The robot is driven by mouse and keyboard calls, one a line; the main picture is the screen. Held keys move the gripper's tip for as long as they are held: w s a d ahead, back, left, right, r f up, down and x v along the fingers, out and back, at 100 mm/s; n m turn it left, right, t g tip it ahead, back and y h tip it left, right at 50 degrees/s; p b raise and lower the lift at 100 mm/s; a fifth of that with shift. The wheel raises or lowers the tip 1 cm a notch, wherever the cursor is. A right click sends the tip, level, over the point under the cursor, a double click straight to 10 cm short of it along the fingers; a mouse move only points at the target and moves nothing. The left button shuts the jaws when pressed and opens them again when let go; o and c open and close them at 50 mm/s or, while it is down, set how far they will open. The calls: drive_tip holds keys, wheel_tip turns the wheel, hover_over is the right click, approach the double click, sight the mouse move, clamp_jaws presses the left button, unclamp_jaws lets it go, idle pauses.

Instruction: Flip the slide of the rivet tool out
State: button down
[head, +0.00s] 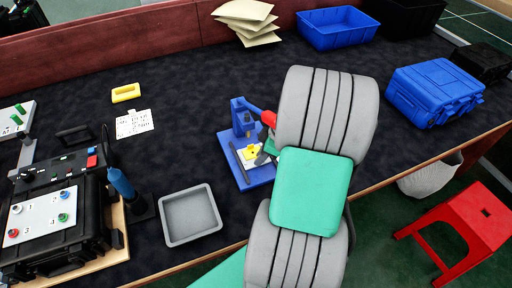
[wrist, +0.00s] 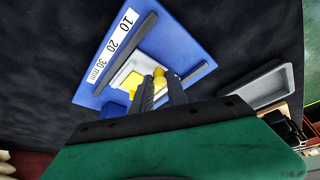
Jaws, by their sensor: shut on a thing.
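The blue rivet tool (head: 240,119) stands on the dark conveyor surface in the middle of the head view, with a red handle (head: 268,118) at its top. In the wrist view its blue base (wrist: 172,35) carries a scale strip (wrist: 113,45) marked 10, 20 and 30 mm. The slide (wrist: 131,67) is a pale plate with yellow parts on the base. My gripper (wrist: 160,82) is low over the base, its dark fingers closed around a small yellow knob (wrist: 159,73) by the slide. The fingers and my arm hide part of the slide.
A grey tray (head: 191,214) lies left of the tool. A black holder with a blue-handled tool (head: 121,183) stands farther left, beside a black case. A blue bin (head: 336,28), pale bags (head: 245,18) and a blue case (head: 435,91) are farther back. The surface behind the tool is clear.

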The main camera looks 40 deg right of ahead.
drive_tip(key=s, duration=0.2)
drive_tip(key=s+a, duration=0.1)
drive_tip(key=s, duration=0.1)
drive_tip(key=shift+s+r, duration=0.1)
drive_tip(key=shift+s, duration=0.25)
drive_tip(key=shift+a, duration=0.1)
drive_tip(key=c, duration=1.3)
unclamp_jaws()
drive_tip(key=shift+s, duration=0.2)
drive_tip(key=v, duration=0.7)
drive_tip(key=shift+r, duration=0.35)
drive_tip(key=shift+s+a, duration=0.1)
